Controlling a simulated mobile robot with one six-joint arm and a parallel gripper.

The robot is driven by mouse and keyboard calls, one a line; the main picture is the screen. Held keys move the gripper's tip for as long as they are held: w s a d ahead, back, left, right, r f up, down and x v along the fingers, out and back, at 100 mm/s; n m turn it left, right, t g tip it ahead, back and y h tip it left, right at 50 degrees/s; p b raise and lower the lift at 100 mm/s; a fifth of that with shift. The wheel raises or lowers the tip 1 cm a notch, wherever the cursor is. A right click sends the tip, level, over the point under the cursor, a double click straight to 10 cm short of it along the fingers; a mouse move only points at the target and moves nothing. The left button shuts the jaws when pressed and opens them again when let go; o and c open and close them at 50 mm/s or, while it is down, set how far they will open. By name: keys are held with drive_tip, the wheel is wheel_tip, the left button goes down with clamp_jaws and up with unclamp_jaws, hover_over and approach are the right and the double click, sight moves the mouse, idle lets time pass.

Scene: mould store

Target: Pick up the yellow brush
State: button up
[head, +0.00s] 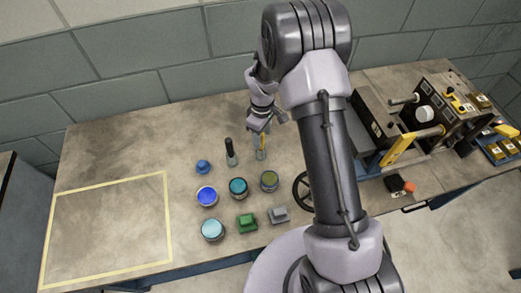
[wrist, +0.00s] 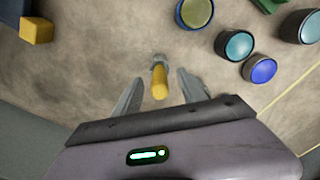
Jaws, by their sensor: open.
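The yellow brush (wrist: 159,82) shows in the wrist view between the two fingers of my open gripper (wrist: 159,77), with a gap on each side. Its yellow handle points toward the camera, and a grey part shows at its far end. In the head view the brush (head: 262,142) is a thin yellow piece at my gripper (head: 261,134), partly hidden by it. I cannot tell how far down its handle the fingers reach.
A dark-handled tool (head: 230,152) stands close left of my gripper. Several paint jars (head: 238,188), a green block (head: 247,222) and a grey block (head: 278,215) lie nearer the front. A machine (head: 420,115) stands right. The taped area (head: 110,230) is empty.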

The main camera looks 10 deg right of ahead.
drive_tip(key=f, duration=0.1)
drive_tip(key=f+b, duration=0.1)
drive_tip(key=f, duration=0.2)
drive_tip(key=shift+w+a+f, duration=0.1)
drive_tip(key=shift+w+a, duration=0.05)
drive_tip(key=shift+w, duration=0.15)
drive_tip(key=shift+c, duration=0.9)
clamp_jaws()
drive_tip(key=shift+r, duration=0.2)
wheel_tip(320, 180, up, 10)
drive_tip(key=p, duration=0.3)
